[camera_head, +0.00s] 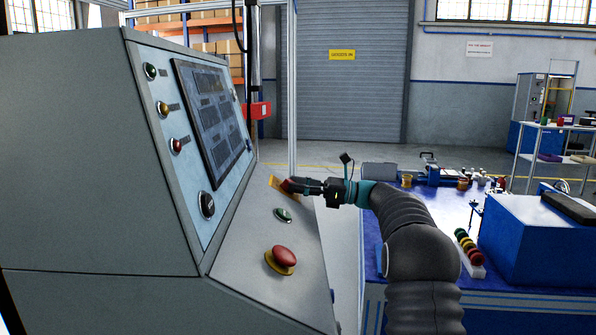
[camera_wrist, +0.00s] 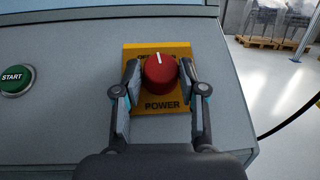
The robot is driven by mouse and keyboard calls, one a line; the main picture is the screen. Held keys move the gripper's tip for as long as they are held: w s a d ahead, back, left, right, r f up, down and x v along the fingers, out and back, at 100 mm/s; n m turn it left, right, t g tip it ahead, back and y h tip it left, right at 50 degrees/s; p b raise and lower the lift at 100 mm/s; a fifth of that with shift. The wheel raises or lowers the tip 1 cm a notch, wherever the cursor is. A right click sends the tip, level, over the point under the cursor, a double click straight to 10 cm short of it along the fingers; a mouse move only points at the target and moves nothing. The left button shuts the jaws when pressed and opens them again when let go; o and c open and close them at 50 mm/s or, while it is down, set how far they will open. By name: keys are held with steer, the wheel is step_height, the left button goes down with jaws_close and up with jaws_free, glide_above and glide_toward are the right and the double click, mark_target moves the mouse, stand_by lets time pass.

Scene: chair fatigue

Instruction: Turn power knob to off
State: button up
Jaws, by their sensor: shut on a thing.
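The power knob (camera_wrist: 160,73) is a red round knob with a white mark that points up in the wrist view. It sits on a yellow plate (camera_wrist: 160,105) with the word POWER below it and lettering at the upper left, partly hidden by my finger. My gripper (camera_wrist: 161,78) has one finger on each side of the knob and is shut on it. In the head view, my gripper (camera_head: 290,186) reaches from the right to the knob at the far end of the sloped console panel.
A green START button (camera_wrist: 15,79) lies left of the plate. A red mushroom button (camera_head: 282,257) and the upright control panel (camera_head: 208,110) are on the console. A blue workbench (camera_head: 390,285) stands to the right.

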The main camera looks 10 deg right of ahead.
steer(key=shift+w+n+g+y+p, duration=0.15)
steer(key=shift+n+g, duration=0.7)
steer(key=shift+w+n+g+y+p, duration=0.1)
steer(key=shift+n+g+y+p, duration=0.05)
steer(key=shift+n+g, duration=0.7)
steer(key=shift+g, duration=0.3)
steer(key=shift+w+n+g, duration=0.15)
steer(key=shift+n+g, duration=1.35)
steer(key=shift+n, duration=0.2)
steer(key=o, duration=1.1)
steer(key=shift+o, duration=0.2)
steer(key=shift+s+m+t, duration=0.2)
steer(key=shift+m+t, duration=1.1)
